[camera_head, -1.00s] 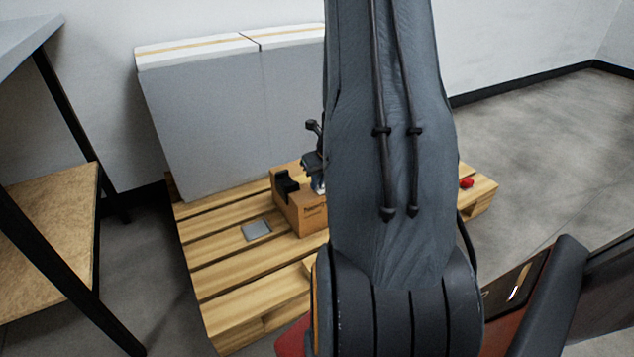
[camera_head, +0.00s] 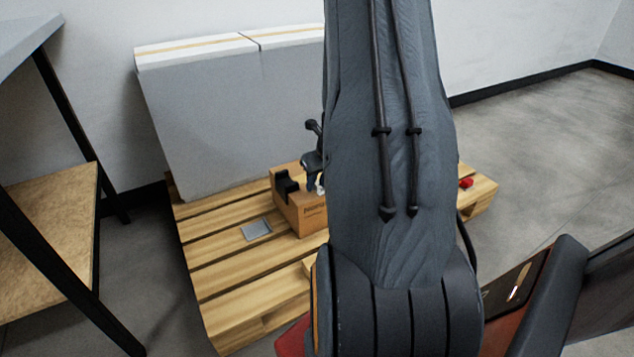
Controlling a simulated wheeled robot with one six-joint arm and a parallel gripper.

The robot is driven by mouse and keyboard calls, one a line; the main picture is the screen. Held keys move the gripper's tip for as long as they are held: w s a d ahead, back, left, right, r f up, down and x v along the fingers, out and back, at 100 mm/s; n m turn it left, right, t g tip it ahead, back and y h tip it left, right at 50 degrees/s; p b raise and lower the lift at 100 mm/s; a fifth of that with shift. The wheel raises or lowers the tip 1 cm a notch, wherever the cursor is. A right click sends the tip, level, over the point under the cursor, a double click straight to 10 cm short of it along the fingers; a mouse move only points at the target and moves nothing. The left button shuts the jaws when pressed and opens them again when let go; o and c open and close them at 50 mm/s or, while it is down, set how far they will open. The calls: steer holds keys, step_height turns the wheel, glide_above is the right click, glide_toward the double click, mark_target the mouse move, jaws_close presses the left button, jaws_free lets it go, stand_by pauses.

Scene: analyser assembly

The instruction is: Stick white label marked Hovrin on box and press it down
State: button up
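No marking Hovrin can be read. The right part of the box is hidden by my arm.
A flat grey piece (camera_head: 256,229) lies on the pallet left of the box. Large grey panels (camera_head: 220,120) stand behind. A red item (camera_head: 466,183) lies at the pallet's right. A shelf unit (camera_head: 60,220) stands at the left. Floor at the right is clear.

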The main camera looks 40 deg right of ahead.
steer(key=shift+r+p, duration=3.45)
steer(key=shift+p, duration=0.45)
